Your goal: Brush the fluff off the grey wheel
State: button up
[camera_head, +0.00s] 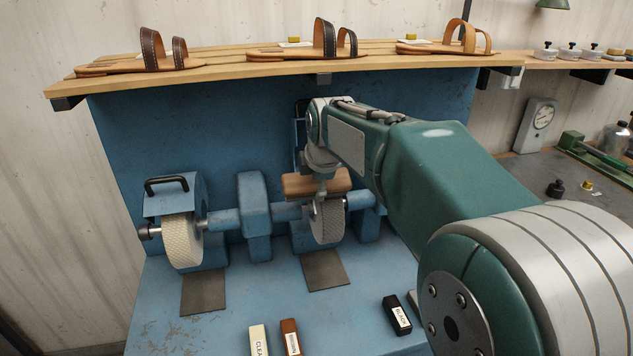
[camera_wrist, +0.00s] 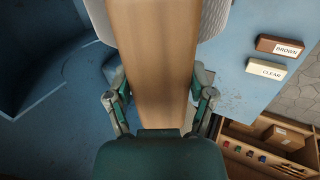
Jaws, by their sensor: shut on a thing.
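The grey wheel (camera_head: 327,224) sits on the blue shaft of the machine, right of the middle housing. My gripper (camera_head: 321,178) is above it, shut on a brush with a wooden back (camera_head: 302,186). The brush is right at the top of the wheel; I cannot tell whether it touches. In the wrist view the brush back (camera_wrist: 152,50) lies between my gripper's fingers (camera_wrist: 161,88). A pale wheel edge (camera_wrist: 214,22) shows behind it. The bristles are hidden, and I cannot make out fluff on the wheel.
A cream wheel (camera_head: 182,241) under a blue hood (camera_head: 172,197) stands at the left. Bars labelled clear (camera_head: 258,340), brown (camera_head: 290,338) and black (camera_head: 397,315) lie at the front. A wooden shelf (camera_head: 225,66) with sandals runs above the machine. Dark pads lie below both wheels.

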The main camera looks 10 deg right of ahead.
aim_at(347, 176)
jog(key=shift+d+r, duration=0.15)
jog(key=shift+d, duration=2.95)
jog(key=shift+a, duration=3.15)
jog(key=shift+v, duration=2.9)
jog(key=shift+s+r, duration=0.1)
jog(key=v, duration=0.2)
jog(key=shift+s+r, duration=0.2)
jog(key=shift+r, duration=0.15)
